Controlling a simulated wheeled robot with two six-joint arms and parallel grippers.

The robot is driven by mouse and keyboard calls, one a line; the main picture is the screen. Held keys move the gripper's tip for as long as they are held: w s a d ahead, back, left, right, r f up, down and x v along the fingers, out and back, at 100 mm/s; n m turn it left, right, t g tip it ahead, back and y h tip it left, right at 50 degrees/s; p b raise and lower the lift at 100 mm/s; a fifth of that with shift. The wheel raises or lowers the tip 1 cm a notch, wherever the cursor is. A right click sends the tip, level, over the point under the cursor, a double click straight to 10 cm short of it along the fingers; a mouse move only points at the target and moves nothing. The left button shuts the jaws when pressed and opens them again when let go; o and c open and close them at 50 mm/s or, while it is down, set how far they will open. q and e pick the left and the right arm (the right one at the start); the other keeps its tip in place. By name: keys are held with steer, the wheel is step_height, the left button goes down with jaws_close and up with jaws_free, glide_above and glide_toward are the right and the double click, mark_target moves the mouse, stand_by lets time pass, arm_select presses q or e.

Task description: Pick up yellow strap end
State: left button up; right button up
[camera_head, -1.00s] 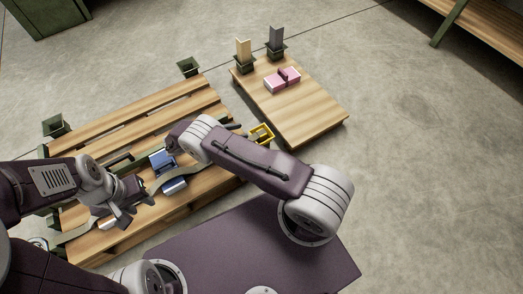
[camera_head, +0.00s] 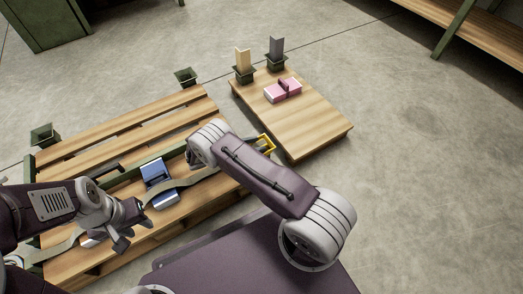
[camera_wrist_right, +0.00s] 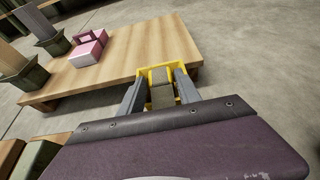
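The yellow strap end (camera_head: 267,144) is a small yellow frame at the right end of the slatted wooden bench, beside the low wooden platform. In the right wrist view the yellow strap end (camera_wrist_right: 157,72) lies at the tips of my right gripper (camera_wrist_right: 161,86). Its grey-brown strap shows between the two fingers, which stand apart. I cannot tell whether they clamp it. In the head view my right arm hides the right gripper. My left gripper (camera_head: 126,224) looks open and empty, above the bench's front slats, near the blue ratchet piece (camera_head: 153,172) and a grey strap.
The low wooden platform (camera_head: 305,115) holds a pink box (camera_head: 283,91); a tan block (camera_head: 243,60) and a dark grey block (camera_head: 276,50) stand in green holders at its back edge. The slatted bench (camera_head: 120,137) has green corner sockets. Floor at right is clear.

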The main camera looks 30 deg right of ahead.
steer(key=shift+d, duration=0.15)
jaws_close()
steer(key=shift+r, duration=0.15)
steer(key=s+r+p, duration=1)
steer(key=s+p, duration=0.1)
steer(key=p, duration=0.3)
steer(key=shift+s+a+r, duration=0.35)
steer(key=shift+a, duration=0.05)
